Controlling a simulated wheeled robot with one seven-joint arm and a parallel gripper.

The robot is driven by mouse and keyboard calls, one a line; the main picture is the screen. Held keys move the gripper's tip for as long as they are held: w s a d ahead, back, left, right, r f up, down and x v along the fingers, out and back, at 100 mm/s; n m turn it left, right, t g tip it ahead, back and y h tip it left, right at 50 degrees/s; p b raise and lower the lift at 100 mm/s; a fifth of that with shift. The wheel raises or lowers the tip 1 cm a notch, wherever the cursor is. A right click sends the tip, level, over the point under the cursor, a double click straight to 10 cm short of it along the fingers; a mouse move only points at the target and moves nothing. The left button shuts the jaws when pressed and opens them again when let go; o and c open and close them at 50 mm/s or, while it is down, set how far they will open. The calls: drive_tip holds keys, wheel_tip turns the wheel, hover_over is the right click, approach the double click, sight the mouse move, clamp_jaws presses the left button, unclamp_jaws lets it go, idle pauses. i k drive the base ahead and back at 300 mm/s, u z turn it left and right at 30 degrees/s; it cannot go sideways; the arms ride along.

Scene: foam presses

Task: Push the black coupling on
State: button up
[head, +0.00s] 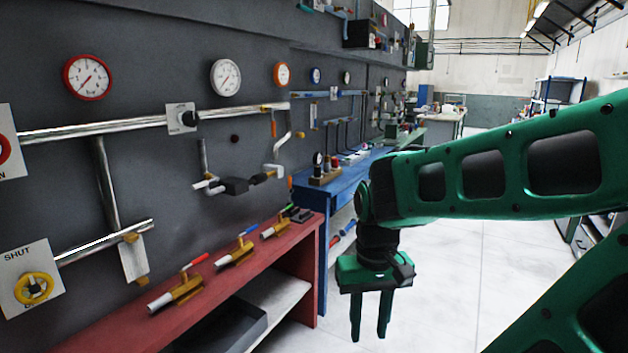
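A black block-like piece (236,186), which looks like the coupling, is on the dark wall among bent silver pipe ends, left of centre. I cannot tell whether it is seated fully on the pipe beside it. A smaller black piece (262,177) is just to its right. My gripper (370,320) points down over the floor, right of the red bench. Its two fingers are apart with nothing between them, so it is open and well away from the wall.
A red bench (215,276) along the wall carries several brass valves with coloured handles, one with a red handle (183,288). A blue bench (340,175) stands behind it. Gauges and pipes line the wall. The pale floor (450,290) around my gripper is clear.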

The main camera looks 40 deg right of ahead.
sight(257, 179)
drive_tip(key=z, duration=0.5)
drive_tip(key=i, duration=0.95)
drive_tip(key=u, duration=0.5)
